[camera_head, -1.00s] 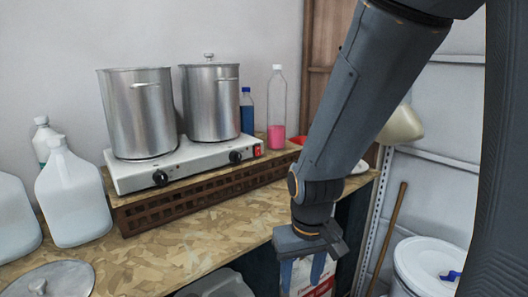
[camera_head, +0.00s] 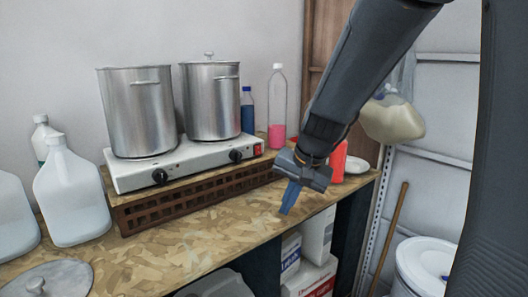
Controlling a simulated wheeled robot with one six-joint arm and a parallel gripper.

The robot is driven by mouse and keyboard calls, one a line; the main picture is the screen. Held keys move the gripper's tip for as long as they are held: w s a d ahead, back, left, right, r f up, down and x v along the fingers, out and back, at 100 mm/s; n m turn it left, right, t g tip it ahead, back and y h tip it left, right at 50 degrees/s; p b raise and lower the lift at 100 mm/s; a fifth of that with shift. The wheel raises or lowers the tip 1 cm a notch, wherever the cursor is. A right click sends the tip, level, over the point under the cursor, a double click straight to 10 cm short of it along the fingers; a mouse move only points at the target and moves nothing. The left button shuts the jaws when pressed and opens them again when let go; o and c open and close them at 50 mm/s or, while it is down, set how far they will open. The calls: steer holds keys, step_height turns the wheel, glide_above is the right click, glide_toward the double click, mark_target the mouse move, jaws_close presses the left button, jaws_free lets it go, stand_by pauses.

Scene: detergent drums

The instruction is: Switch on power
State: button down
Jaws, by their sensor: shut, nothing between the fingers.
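The power switch (camera_head: 258,150) is a small red rocker at the right end of the front face of a white two-burner hot plate (camera_head: 200,163). The hot plate also has two black knobs (camera_head: 160,177) on its front. My gripper (camera_head: 287,208) is to the right of the hot plate and lower in the picture than the switch. Its blue fingers point down and are shut with nothing between them. It appears apart from the switch. The switch is in plain view, but I cannot tell its position.
Two steel pots (camera_head: 140,112) stand on the hot plate, which rests on a brown lattice base (camera_head: 165,212). A clear bottle with pink liquid (camera_head: 277,110) and a red bottle (camera_head: 339,160) stand behind my gripper. White jugs (camera_head: 72,200) are at left. The board counter (camera_head: 190,238) is clear in front.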

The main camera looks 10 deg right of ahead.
mark_target(258, 150)
steer(key=w+d+r+m+t, duration=0.2)
steer(key=w+r+m, duration=0.1)
steer(key=w+r, duration=0.3)
steer(key=w+d+r+m+t+y, duration=0.1)
steer(key=w+d+r+m+t, duration=0.1)
steer(key=w+r, duration=0.5)
steer(key=shift+w+d+r+m+y+b, duration=0.15)
steer(key=shift+d+r+m+y+b, duration=0.15)
steer(key=shift+r+m, duration=0.45)
steer(key=shift+r, duration=0.1)
steer(key=w+r+p+x, duration=0.1)
steer(key=x, duration=0.5)
steer(key=a+p+x, duration=0.1)
steer(key=p+x, duration=0.1)
steer(key=x, duration=0.5)
steer(key=shift+w+r, duration=0.4)
